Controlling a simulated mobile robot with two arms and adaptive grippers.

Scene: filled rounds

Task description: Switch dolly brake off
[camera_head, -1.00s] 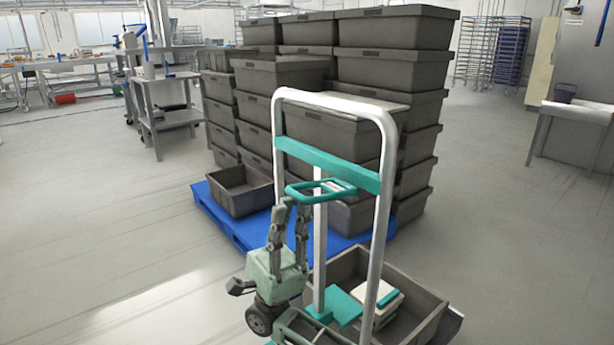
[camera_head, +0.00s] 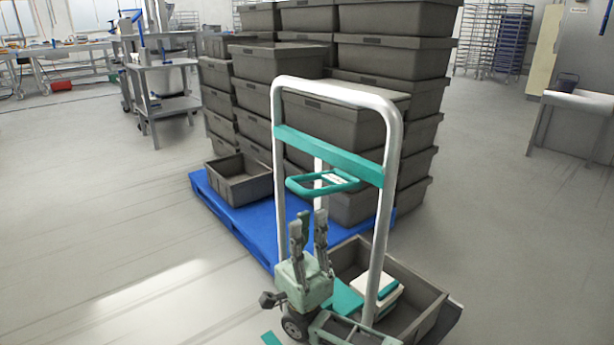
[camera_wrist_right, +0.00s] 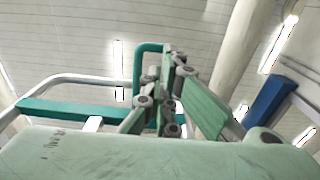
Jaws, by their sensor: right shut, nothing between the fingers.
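The dolly has a tall grey tube handle (camera_head: 338,92) with a teal crossbar (camera_head: 330,155). A teal loop lever (camera_head: 322,182) with a small pale label sticks out below the crossbar; I take it for the brake lever. My right gripper (camera_head: 308,215) points upward just below the loop, its fingers shut with nothing held. In the right wrist view, the right gripper (camera_wrist_right: 172,55) overlaps part of the teal loop (camera_wrist_right: 140,62), with the crossbar (camera_wrist_right: 65,112) to the left. I cannot tell whether the fingers touch the loop. My left gripper is not in view.
A grey crate (camera_head: 415,290) with white and teal items sits on the dolly. Behind it, stacked grey crates (camera_head: 385,60) and a low open crate (camera_head: 238,180) stand on a blue pallet (camera_head: 225,215). The floor to the left and right is open.

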